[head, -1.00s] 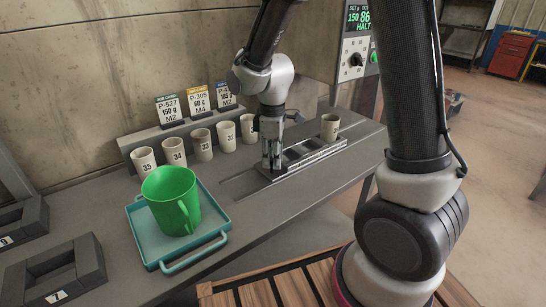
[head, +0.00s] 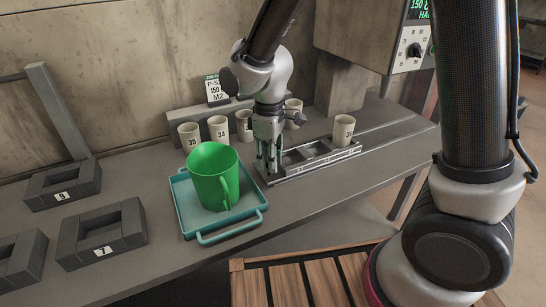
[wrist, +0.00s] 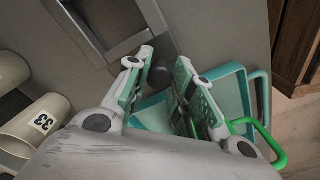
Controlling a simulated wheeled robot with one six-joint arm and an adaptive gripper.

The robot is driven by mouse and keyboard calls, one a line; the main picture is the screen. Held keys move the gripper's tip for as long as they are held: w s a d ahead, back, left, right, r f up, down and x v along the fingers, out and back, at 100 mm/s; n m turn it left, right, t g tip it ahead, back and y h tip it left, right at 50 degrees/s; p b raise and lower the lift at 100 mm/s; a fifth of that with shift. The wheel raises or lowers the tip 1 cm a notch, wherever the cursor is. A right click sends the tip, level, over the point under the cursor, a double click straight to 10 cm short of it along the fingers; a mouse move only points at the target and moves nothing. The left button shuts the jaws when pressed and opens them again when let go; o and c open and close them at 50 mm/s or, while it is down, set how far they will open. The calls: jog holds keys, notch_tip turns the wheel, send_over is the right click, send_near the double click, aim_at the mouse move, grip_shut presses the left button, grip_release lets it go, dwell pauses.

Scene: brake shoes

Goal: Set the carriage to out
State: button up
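The carriage (head: 318,167) is a grey metal slide with open pockets, lying in a track on the bench. A numbered beige cup (head: 343,130) stands at its right end; whether it sits in a pocket I cannot tell. My gripper (head: 268,168) points down at the carriage's left end. In the wrist view, my gripper (wrist: 162,85) has its fingers apart with a dark round knob (wrist: 160,73) between them, nearer the left finger. Part of the carriage frame (wrist: 115,30) shows above.
A teal tray (head: 252,208) with a green mug (head: 214,176) stands left of my gripper. Several numbered cups (head: 218,130) line the back. Dark holders (head: 103,235) lie at left. A control box (head: 385,35) with a dial hangs at upper right.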

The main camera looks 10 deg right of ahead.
jog(key=o, duration=0.5)
jog(key=shift+a, duration=0.3)
jog(key=shift+c, duration=0.2)
jog(key=shift+d, duration=0.1)
notch_tip(320, 180, up, 12)
jog(key=s+d+r+m+t, duration=0.1)
jog(key=s+d+m, duration=0.3)
jog(key=d, duration=0.5)
jog(key=s+d+r+m+t, duration=0.2)
jog(key=s+d+r+m, duration=0.2)
jog(key=d, duration=0.6)
jog(key=s+d+r+m+t, duration=0.1)
jog(key=s+d+r+m, duration=0.1)
jog(key=s+d+m, duration=0.2)
jog(key=s+d, duration=0.3)
jog(key=d, duration=0.2)
jog(key=shift+d+r+m, duration=0.3)
jog(key=shift+r, duration=0.05)
